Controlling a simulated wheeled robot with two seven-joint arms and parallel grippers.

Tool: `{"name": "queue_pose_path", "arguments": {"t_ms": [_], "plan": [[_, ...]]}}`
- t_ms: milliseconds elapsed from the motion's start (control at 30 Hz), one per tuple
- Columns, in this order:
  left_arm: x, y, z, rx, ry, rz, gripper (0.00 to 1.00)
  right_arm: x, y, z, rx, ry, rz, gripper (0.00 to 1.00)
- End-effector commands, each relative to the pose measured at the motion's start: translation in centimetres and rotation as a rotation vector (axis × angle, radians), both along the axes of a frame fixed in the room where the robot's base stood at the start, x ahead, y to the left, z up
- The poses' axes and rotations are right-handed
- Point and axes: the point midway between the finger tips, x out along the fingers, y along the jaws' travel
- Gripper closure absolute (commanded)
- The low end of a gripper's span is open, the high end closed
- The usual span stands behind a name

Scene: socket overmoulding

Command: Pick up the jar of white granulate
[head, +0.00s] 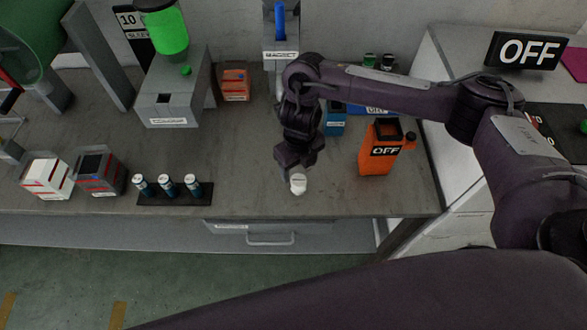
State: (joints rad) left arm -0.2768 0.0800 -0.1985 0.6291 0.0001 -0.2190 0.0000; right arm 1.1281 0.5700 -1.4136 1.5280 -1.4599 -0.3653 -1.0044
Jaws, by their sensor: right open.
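A small white jar (298,186) stands on the grey bench near its front edge, and it appears to be the jar of white granulate. My right gripper (297,168) points down directly above the jar, with its fingertips close to the jar's top. It is open; I cannot tell whether the fingertips touch the jar. The gripper hides part of the jar's upper end. My left gripper is not in view.
Left of the jar, a dark rack (175,198) holds three small vials. A grey machine (175,98) with a green container stands back left. The bench around the jar is clear.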

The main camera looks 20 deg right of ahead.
Motion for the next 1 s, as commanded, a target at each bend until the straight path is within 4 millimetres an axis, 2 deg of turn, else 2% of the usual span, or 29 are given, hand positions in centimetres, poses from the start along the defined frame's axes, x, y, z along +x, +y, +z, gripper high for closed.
{"name": "queue_pose_path", "arguments": {"t_ms": [100,200,400,600,767,867,1000], "plan": [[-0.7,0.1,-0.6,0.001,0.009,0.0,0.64,-0.2,0.0,-1.5,-0.001,0.005,-0.001,0.35],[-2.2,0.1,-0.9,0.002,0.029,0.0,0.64,-0.2,0.0,-2.5,0.0,0.005,0.0,0.35],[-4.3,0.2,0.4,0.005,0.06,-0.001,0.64,-0.1,0.1,-4.5,-0.002,0.007,-0.003,0.35],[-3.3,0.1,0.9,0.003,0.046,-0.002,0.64,-0.1,0.1,-7.3,-0.001,0.004,-0.001,0.35],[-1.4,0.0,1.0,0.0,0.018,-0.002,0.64,0.0,0.1,-7.7,0.0,0.001,0.0,0.35],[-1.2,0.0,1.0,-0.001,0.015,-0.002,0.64,0.0,0.1,-7.7,0.0,0.001,0.0,0.35],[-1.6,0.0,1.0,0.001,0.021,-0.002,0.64,0.0,0.1,-7.7,0.0,0.001,0.0,0.52]]}}
